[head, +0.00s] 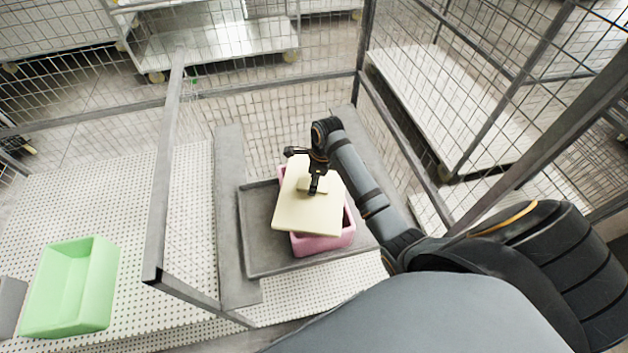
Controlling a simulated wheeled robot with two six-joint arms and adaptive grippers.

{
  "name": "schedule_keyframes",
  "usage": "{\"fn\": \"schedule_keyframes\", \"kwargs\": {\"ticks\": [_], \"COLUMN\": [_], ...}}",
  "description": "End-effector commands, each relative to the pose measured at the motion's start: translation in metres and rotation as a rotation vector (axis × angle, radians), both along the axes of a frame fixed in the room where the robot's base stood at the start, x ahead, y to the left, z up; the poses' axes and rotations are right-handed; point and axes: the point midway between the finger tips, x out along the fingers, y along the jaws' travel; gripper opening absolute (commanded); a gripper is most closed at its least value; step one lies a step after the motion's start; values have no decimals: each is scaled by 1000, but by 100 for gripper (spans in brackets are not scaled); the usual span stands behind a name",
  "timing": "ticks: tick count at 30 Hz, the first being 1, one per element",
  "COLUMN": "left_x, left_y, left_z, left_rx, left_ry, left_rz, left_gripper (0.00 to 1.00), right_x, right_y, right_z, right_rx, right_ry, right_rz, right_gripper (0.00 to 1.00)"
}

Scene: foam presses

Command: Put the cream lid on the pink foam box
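The cream lid (300,212) is a flat panel over the pink foam box (322,242) in the head view. It lies at an angle to the box, so pink walls show along its front, right and upper left edges. I cannot tell whether the lid touches the rim. My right gripper (316,184) is at the lid's raised middle part, and its fingers seem closed around a small cream handle there. The box stands on a dark grey tray (262,255). The inside of the box is hidden by the lid. My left gripper is not in view.
A green foam box (72,288) stands at the lower left on a white perforated surface (190,190). Grey metal posts and wire mesh (270,110) surround the tray at the back and right. A metal cart (215,45) stands beyond the mesh.

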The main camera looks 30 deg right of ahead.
Motion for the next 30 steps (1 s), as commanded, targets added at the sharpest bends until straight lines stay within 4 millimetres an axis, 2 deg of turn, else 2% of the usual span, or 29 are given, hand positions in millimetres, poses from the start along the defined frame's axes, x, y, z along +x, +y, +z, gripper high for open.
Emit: {"fn": "schedule_keyframes", "kwargs": {"ticks": [11,12,17,26,30], "left_x": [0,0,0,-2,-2], "left_y": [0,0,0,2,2], "left_z": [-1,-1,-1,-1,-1], "left_rx": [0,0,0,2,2], "left_ry": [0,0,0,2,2], "left_rz": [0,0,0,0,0], "left_gripper": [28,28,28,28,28], "right_x": [0,0,0,0,0], "right_y": [0,0,0,0,-2], "right_z": [-8,-8,-8,-7,7], "right_rx": [0,0,0,0,0], "right_ry": [2,1,1,1,-2], "right_rz": [0,0,0,0,1], "right_gripper": [15,50,72,73,73]}}
